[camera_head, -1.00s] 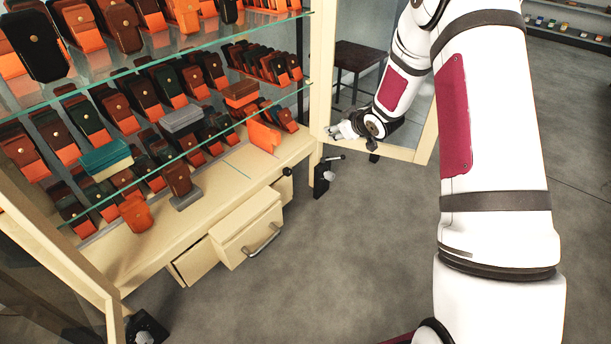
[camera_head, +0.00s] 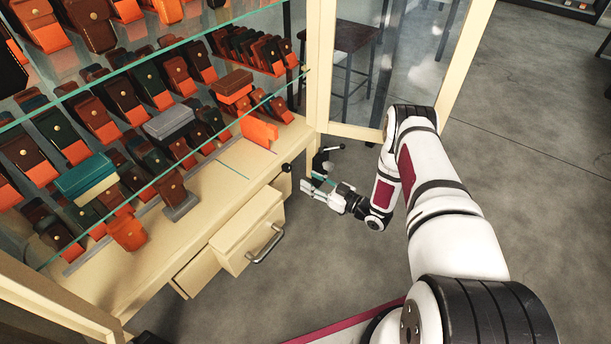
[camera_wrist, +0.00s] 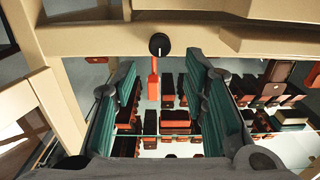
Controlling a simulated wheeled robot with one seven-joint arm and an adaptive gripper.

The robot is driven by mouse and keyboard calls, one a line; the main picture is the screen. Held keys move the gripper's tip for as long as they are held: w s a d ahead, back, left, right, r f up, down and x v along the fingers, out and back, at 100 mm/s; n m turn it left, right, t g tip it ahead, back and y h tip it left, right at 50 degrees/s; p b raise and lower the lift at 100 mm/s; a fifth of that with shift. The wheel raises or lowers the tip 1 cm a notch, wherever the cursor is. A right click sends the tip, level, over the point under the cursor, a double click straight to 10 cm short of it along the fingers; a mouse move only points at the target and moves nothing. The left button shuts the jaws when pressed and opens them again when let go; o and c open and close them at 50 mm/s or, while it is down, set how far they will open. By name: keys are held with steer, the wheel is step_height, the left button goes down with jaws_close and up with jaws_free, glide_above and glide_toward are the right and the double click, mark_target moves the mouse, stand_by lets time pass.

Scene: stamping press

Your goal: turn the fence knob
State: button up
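The fence knob (camera_wrist: 159,44) is a round black knob with a white mark. It sits on the cream cabinet frame, at the top middle of the wrist view. A small black knob, which looks like the same one, shows at the cabinet's front edge in the head view (camera_head: 286,167). My gripper (camera_wrist: 160,78) is open, with teal-padded fingers spread left and right. The knob shows centred between them, just above the fingertips in the picture, and nothing is held. In the head view my gripper (camera_head: 312,188) is just right of the knob, apart from it.
An open drawer (camera_head: 245,232) with a metal handle juts out below the cabinet's cream shelf. The open glass door (camera_head: 385,60) is behind my arm. Glass shelves hold many leather cases. The grey floor in front is clear.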

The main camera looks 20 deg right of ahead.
mark_target(289, 169)
steer(key=b+x, duration=0.1)
steer(key=x, duration=0.7)
steer(key=shift+w+a, duration=0.25)
steer(key=shift+w, duration=0.1)
steer(key=shift+c, duration=0.6)
steer(key=c, duration=0.5)
